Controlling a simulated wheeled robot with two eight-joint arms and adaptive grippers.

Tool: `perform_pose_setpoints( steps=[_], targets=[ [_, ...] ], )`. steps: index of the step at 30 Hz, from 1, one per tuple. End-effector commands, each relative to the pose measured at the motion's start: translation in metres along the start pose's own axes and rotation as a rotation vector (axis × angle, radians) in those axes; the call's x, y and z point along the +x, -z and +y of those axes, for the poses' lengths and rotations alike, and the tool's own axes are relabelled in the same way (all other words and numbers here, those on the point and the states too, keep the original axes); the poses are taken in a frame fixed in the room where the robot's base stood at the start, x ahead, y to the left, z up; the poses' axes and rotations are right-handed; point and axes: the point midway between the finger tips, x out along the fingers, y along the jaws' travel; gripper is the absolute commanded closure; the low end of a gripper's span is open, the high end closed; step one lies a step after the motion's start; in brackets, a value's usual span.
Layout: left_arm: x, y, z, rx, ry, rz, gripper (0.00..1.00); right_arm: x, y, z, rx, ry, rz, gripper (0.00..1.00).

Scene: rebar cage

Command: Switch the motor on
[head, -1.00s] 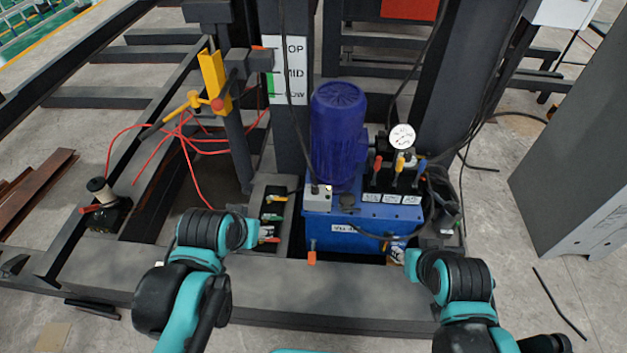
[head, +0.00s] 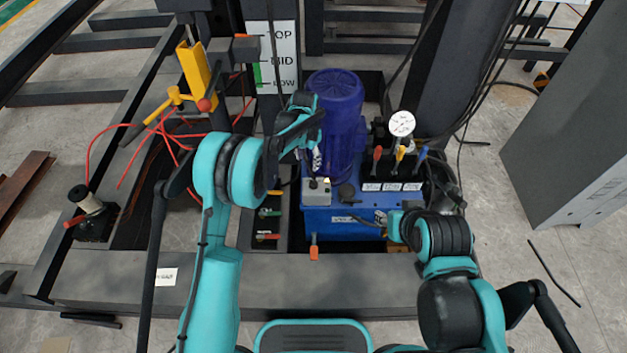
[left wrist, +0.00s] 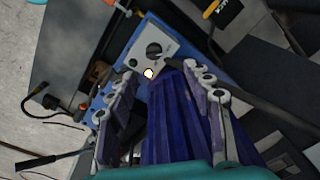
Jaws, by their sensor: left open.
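The blue finned motor (head: 340,105) stands upright on the blue tank (head: 335,225). A small grey switch box (head: 316,192) sits on the tank at the motor's front left. In the left wrist view the box (left wrist: 172,42) shows a round dark knob (left wrist: 153,50) and a small bright yellowish light (left wrist: 148,73). My left gripper (head: 316,168) is open, pointing down just above the box, close beside the motor. Its fingers (left wrist: 160,76) are apart, with the motor's fins showing between them. My right gripper (head: 392,226) is low at the tank's front right; its fingers are unclear.
Three levers, red (head: 377,156), yellow (head: 399,155) and blue (head: 422,155), and a white gauge (head: 401,123) stand right of the motor. A yellow lever bracket (head: 196,72) and red hoses are at left. A grey cabinet (head: 570,140) stands at right.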

Motion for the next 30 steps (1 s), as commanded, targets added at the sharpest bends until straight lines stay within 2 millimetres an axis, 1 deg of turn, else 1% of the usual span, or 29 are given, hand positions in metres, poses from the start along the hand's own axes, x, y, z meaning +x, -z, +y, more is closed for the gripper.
perform_pose_setpoints(
  steps=[1,3,6,14,24,27,30],
  targets=[
    [0.018,0.006,0.003,0.021,-0.008,-0.015,0.49,-0.001,0.001,0.0,0.0,0.0,0.0,0.6],
    [0.037,0.011,0.007,0.045,-0.017,-0.031,0.49,-0.001,0.001,0.0,0.0,0.0,0.0,0.6],
    [0.054,0.014,0.01,0.067,-0.025,-0.046,0.49,-0.001,0.001,0.0,0.0,0.0,0.0,0.6],
    [0.078,0.015,0.012,0.077,-0.03,-0.054,0.49,0.005,-0.003,0.0,0.0,0.0,0.0,0.6],
    [0.132,0.012,0.014,0.076,-0.029,-0.053,0.49,0.023,-0.017,0.0,0.0,0.0,0.0,0.6],
    [0.139,0.011,0.014,0.076,-0.029,-0.053,0.49,0.025,-0.018,0.0,0.0,0.0,0.0,0.6],
    [0.14,0.011,0.014,0.076,-0.029,-0.053,0.49,0.025,-0.018,0.0,0.0,0.0,0.0,0.6]
  ],
)
